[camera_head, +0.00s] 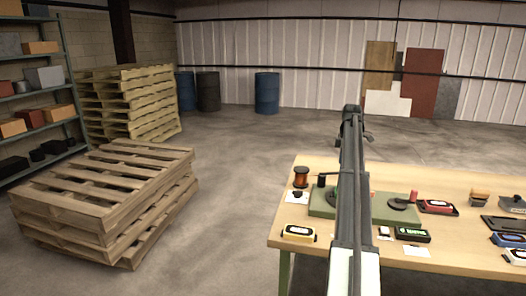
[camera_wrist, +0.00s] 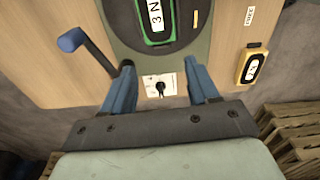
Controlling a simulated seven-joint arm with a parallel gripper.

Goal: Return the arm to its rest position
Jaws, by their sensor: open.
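My arm rises in front of the workbench (camera_head: 450,258) in the head view, and the gripper end cannot be made out clearly there. In the wrist view my gripper (camera_wrist: 160,70) has its two blue-grey fingers spread apart. Nothing is held between them. A small white card (camera_wrist: 166,83) with a dark round item on it shows beyond the gap between the fingers. The fingers appear above the bench, but their exact height cannot be told.
A green board (camera_head: 322,207) lies on the bench, partly behind my arm. A yellow device (camera_head: 299,233), a green-faced device (camera_head: 412,234) and a red device (camera_head: 437,206) lie around it. Stacked pallets (camera_head: 105,200) stand at left, with open floor behind the bench.

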